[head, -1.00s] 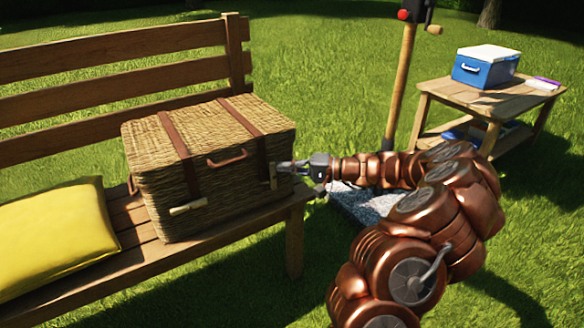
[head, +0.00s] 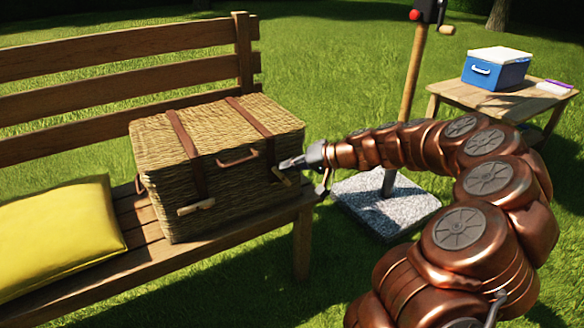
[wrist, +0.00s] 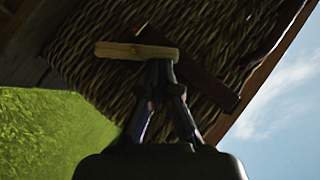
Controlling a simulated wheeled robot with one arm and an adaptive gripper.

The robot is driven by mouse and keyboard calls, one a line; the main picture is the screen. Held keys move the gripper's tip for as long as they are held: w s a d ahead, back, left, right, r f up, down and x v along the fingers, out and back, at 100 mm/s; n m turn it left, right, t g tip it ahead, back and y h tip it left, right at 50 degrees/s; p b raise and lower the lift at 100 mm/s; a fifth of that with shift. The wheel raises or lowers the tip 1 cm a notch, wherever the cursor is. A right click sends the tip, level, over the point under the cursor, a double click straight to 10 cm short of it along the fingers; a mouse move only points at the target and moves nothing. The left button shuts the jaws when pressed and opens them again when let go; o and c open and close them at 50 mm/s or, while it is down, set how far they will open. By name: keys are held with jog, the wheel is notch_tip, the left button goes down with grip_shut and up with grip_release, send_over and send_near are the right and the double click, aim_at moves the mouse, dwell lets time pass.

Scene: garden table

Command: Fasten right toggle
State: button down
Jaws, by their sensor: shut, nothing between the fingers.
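The wicker basket (head: 225,135) sits closed on the bench, with two brown straps over its lid. The right toggle (head: 281,178) is a small pale wooden peg low on the basket's front, at the right strap; in the head view it looks tilted. In the wrist view the toggle (wrist: 115,50) lies at a slant to the brown strap (wrist: 205,80). My gripper (head: 283,166) is shut and empty, its fingertips (wrist: 163,68) at the toggle's edge; I cannot tell if they touch. The left toggle (head: 196,207) lies nearly level across the left strap's end.
A yellow cushion (head: 65,230) lies on the bench to the left of the basket. A post on a grey stone base (head: 385,205) stands behind my arm. A side table (head: 455,95) at the right bears a blue cooler (head: 495,72). Open grass lies around.

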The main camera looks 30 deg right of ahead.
jog(key=shift+a+r+n+g+h, duration=0.2)
jog(key=shift+n+h, duration=0.25)
jog(key=shift+h, duration=0.3)
jog(key=shift+a+f+n+g+h, duration=0.1)
jog(key=shift+a+n+h, duration=0.15)
jog(key=shift+n+h, duration=0.35)
jog(key=shift+h, duration=0.25)
jog(key=shift+r+p, duration=0.35)
jog(key=shift+r, duration=0.4)
jog(key=d+r, duration=0.1)
jog(key=d+r+p, duration=0.1)
jog(key=d+r, duration=0.1)
jog(key=shift+s+d+r, duration=0.1)
jog(key=shift+s+r, duration=0.05)
jog(key=shift+r, duration=0.15)
jog(key=d+f+p+v, duration=0.1)
jog(key=p+v, duration=0.1)
jog(key=v, duration=0.7)
jog(key=shift+d+p, duration=0.2)
jog(key=shift+p, duration=0.15)
